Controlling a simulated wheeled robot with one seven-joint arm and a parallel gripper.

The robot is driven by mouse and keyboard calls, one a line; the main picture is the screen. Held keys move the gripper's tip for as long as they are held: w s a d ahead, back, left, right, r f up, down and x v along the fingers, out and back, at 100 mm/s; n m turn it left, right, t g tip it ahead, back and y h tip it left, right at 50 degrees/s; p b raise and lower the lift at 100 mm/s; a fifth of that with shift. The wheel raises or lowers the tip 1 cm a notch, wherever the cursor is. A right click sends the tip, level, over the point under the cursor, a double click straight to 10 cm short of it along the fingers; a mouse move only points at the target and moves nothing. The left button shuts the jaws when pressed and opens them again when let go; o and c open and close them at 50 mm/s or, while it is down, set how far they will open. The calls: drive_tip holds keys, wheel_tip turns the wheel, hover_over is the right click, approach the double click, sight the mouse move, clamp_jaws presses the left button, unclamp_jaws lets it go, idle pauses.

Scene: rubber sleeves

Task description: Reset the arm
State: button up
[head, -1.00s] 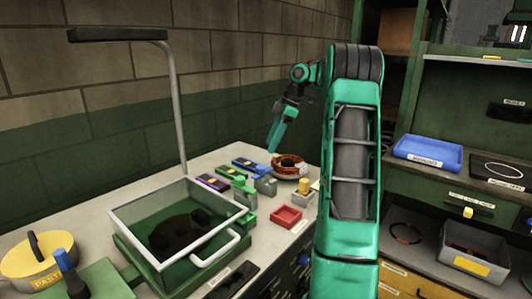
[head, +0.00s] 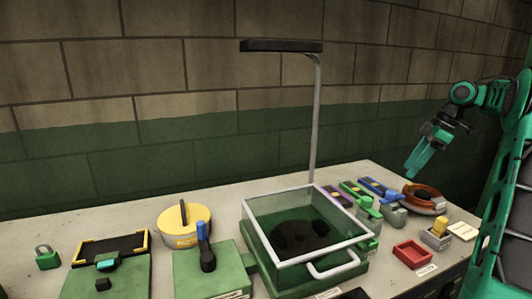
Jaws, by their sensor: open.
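My gripper (head: 412,172) is at the right side of the head view. It hangs in the air above the back right of the bench, pointing down and to the left. Its turquoise fingers look close together at this angle, and no object shows between them. My green arm runs from it to the right edge, where it is cut off. A brown round dish (head: 425,192) sits on the bench below and to the right of the gripper, apart from it.
A clear-walled box (head: 262,232) with a grey rim stands mid-bench under a black lamp (head: 282,46). A yellow paste tin (head: 172,228), green fixtures (head: 205,270) and a green padlock (head: 47,258) lie left. A red tray (head: 412,253) lies right.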

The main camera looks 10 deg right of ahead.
drive_tip(key=s+a+m+g+h, duration=0.1)
drive_tip(key=s+a+m, duration=0.35)
drive_tip(key=a, duration=0.35)
drive_tip(key=s+a+m+h, duration=0.1)
drive_tip(key=s+a+m, duration=0.35)
drive_tip(key=a, duration=0.45)
drive_tip(key=s+a+f+m, duration=0.2)
drive_tip(key=s+f, duration=0.1)
drive_tip(key=s, duration=0.5)
drive_tip(key=s+a+f+m+g+h, duration=0.1)
drive_tip(key=s+a+f+m, duration=0.1)
drive_tip(key=s, duration=0.7)
drive_tip(key=s+a+f+m, duration=0.3)
drive_tip(key=s+f+m, duration=0.1)
drive_tip(key=s, duration=0.4)
drive_tip(key=shift+s+f+g, duration=0.2)
drive_tip(key=shift+f+g, duration=0.2)
drive_tip(key=shift+f, duration=0.25)
drive_tip(key=shift+w+f+h, duration=0.25)
drive_tip(key=shift+w+h, duration=0.05)
drive_tip(key=shift+w, duration=0.35)
